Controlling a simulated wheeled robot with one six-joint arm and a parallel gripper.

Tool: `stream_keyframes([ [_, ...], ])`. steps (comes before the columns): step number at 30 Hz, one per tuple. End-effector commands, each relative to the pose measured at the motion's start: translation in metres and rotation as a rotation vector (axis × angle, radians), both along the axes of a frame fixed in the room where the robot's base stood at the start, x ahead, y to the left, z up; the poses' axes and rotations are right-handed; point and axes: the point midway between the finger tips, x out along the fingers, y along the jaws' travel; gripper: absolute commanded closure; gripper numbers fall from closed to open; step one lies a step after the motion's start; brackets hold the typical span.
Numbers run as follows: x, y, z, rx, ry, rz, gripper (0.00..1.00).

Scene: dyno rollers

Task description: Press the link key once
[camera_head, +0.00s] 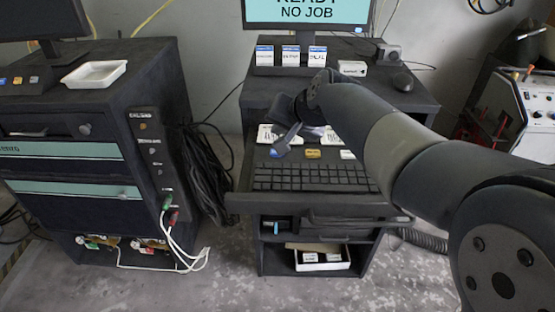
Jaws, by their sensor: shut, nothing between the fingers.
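My gripper (281,148) is shut and empty. It hangs over the left end of a row of small keys behind the keyboard (315,178) on the pull-out shelf of the middle cart. A yellow key (312,154) and a white key (347,154) show to the right of my fingertips. Their labels are too small to read, so I cannot tell which one is the link key. Whatever lies under my fingertips is hidden, and I cannot tell whether they touch it. The monitor (305,14) reads "READY NO JOB".
White cards (265,134) lie behind the keys, partly covered by my arm. A dark cabinet (95,110) with a white tray (94,74) stands at left.

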Motion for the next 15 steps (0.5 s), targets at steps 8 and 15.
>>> stream_keyframes([
  [8, 0.000, 0.000, -0.033, 0.002, -0.001, 0.001, 1.00],
  [15, 0.000, 0.000, -0.033, 0.002, -0.001, 0.001, 1.00],
])
